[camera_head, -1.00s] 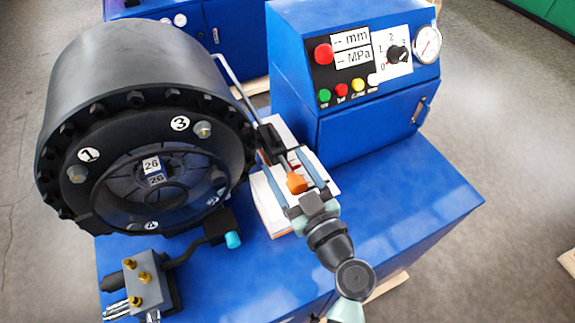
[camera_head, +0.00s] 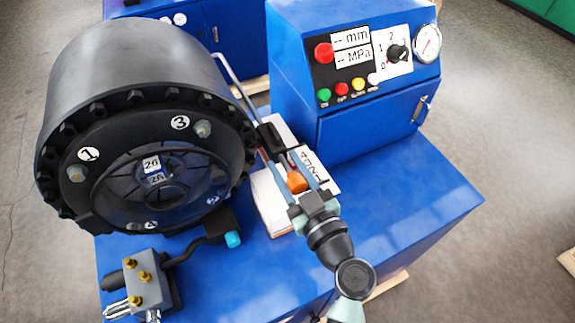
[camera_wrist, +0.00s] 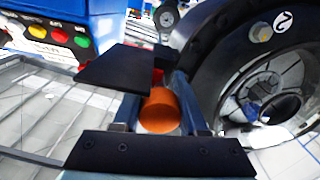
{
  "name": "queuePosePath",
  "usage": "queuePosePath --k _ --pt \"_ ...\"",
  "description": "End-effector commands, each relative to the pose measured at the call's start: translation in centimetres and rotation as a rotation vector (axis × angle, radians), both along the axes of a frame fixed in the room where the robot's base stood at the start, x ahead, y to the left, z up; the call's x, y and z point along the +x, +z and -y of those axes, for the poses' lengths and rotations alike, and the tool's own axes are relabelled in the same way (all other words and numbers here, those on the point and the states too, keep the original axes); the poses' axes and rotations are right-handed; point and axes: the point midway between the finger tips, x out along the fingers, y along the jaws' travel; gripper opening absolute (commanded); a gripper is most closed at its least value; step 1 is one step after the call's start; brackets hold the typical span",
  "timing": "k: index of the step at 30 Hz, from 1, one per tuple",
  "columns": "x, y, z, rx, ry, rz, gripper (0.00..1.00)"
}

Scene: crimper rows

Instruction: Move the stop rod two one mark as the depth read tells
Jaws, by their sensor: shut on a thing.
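My gripper (camera_head: 291,164) reaches in over the white marked block, its two blue-grey fingers close together. They are shut around an orange knob (camera_head: 296,182), which I take to be the stop rod's end. In the wrist view the orange knob (camera_wrist: 160,110) sits between the fingers, with a small red part beyond it. A bent grey rod (camera_head: 230,76) runs along the press to a black block (camera_head: 271,137) near the fingertips. The white scale plate (camera_head: 322,182) shows numerals beside the right finger. The depth display (camera_head: 350,37) reads "-- mm". The pointer against the scale is hidden.
The round black crimper head (camera_head: 140,90) with numbered bolts stands close left of my gripper. The blue control box (camera_head: 350,110) with knob and gauge (camera_head: 427,44) stands behind right. A valve block (camera_head: 142,275) is front left. The blue top at right is clear.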

Motion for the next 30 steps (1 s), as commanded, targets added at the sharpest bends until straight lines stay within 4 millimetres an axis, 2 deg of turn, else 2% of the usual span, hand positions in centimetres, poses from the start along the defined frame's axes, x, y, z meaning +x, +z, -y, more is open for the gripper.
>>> queuePosePath --k 20,30 --pt "-0.1 -0.1 0.1 0.0 -0.001 0.0 0.0" --pt "-1.8 -0.2 1.0 -0.001 -0.001 0.001 0.0"
